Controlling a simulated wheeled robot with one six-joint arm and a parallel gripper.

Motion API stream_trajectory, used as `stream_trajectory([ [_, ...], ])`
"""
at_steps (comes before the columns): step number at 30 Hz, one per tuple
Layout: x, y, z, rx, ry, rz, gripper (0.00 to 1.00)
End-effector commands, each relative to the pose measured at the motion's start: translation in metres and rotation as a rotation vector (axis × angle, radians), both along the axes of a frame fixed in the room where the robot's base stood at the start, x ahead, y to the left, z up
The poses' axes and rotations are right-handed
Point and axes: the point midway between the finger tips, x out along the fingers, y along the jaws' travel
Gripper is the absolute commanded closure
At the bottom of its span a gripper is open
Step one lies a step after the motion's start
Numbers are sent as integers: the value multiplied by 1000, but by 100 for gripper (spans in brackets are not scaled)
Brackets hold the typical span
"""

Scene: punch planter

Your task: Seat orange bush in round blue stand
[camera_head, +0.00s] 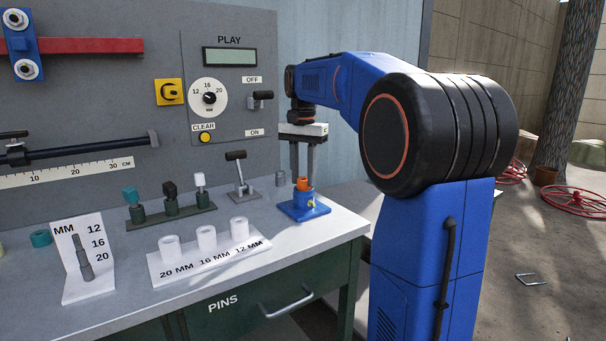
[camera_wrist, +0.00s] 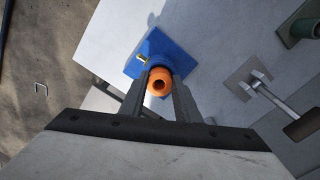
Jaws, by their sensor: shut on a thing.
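The orange bush (camera_head: 304,183) is a short hollow cylinder at the blue stand (camera_head: 306,208), which has a square base and a round raised socket. In the wrist view, the bush (camera_wrist: 160,84) shows its dark bore, and the blue stand (camera_wrist: 148,54) lies around and beyond it. My gripper (camera_head: 302,182) points down from above and is shut on the bush; its fingers (camera_wrist: 158,92) flank it in the wrist view. The lower part of the bush is hidden, so I cannot tell how deep it sits in the socket. A small yellow part (camera_head: 311,203) is on the stand's side.
The stand is near the bench's (camera_head: 335,227) right front corner. The grey panel (camera_head: 120,100) rises behind.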

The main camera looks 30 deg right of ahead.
Motion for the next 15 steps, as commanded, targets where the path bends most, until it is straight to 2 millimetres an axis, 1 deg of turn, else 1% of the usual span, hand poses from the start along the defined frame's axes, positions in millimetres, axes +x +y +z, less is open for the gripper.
stream_trajectory([
  [13,0,0,-8,0,0,0,100],
  [14,0,0,-9,0,0,0,68],
  [15,0,0,-9,0,0,0,59],
])
